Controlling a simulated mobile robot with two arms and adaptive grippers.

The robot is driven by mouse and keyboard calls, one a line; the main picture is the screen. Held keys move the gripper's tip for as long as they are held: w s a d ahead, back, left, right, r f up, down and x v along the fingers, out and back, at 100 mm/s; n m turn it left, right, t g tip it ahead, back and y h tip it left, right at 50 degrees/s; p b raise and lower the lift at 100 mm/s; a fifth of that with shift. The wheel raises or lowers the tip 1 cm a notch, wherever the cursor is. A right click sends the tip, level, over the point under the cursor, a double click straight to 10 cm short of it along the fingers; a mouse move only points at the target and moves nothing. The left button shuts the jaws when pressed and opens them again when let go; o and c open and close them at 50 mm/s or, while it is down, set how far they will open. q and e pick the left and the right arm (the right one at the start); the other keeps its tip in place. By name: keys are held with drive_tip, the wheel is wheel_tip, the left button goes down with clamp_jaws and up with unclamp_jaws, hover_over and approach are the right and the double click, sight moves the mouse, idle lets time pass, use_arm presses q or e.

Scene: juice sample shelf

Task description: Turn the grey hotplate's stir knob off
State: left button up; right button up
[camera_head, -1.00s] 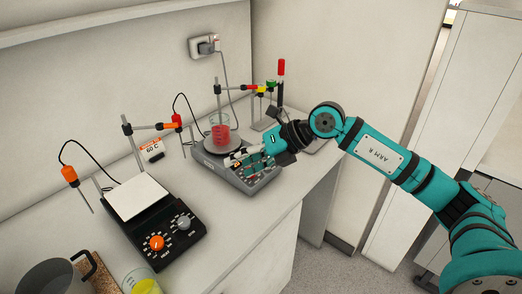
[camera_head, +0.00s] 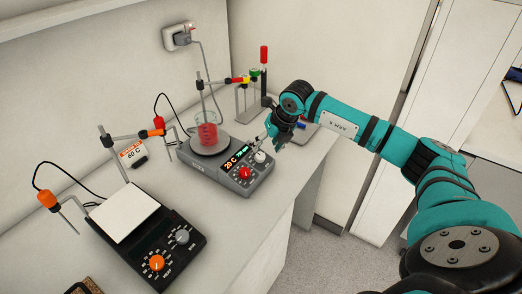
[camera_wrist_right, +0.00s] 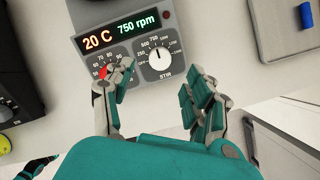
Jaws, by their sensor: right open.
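The grey hotplate (camera_head: 222,174) stands on the bench with a beaker of red liquid (camera_head: 207,134) on its plate. In the right wrist view its display (camera_wrist_right: 124,31) reads 20 C and 750 rpm. The white stir knob (camera_wrist_right: 160,59) sits below the display, its pointer toward the top near 750; it also shows in the head view (camera_head: 260,157). The red knob (camera_head: 245,172) is left of it, partly hidden by a finger in the wrist view. My right gripper (camera_wrist_right: 160,98) is open and empty, fingers either side of the stir knob's line and short of it.
A black hotplate (camera_head: 140,243) with an orange knob stands at the front left. A 60 C label (camera_head: 133,153) lies behind it. A blue object (camera_wrist_right: 306,15) lies to the right.

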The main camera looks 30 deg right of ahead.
sight(261, 155)
drive_tip(key=x, duration=0.3)
drive_tip(key=shift+p, duration=0.35)
drive_tip(key=shift+x, duration=1.1)
drive_tip(key=shift+w+f, duration=0.15)
drive_tip(key=shift+f, duration=0.25)
clamp_jaws()
use_arm(q)
drive_tip(key=shift+w+r, duration=0.75)
drive_tip(key=shift+w, duration=0.15)
